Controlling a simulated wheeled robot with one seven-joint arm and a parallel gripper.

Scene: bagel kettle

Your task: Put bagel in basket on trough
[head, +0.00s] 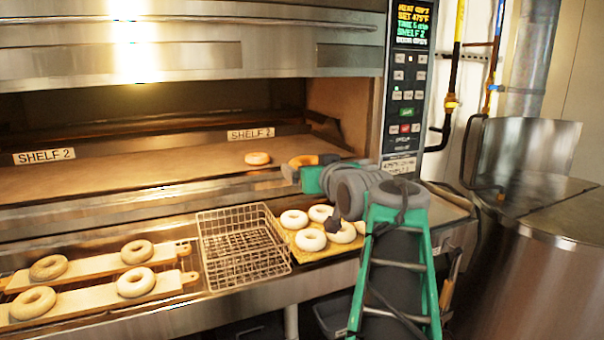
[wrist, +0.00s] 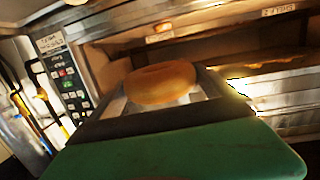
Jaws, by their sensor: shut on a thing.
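My gripper (head: 305,170) is shut on a golden-brown bagel (head: 303,160) in front of the oven opening. The held bagel (wrist: 160,82) also shows in the wrist view, between the fingers beyond the green gripper body. Part of it is hidden by my gripper in the head view. An empty wire basket (head: 205,238) sits on the metal trough (head: 175,309) below the oven, to the left of and below my gripper. Another baked bagel (head: 257,158) lies on the oven shelf, left of my gripper.
A yellowish tray (head: 312,256) with several pale bagels is right of the basket. Wooden boards (head: 92,296) with pale bagels lie to the left. The oven's front ledge (head: 130,205) runs behind the trough. A steel drum (head: 535,255) stands at the right.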

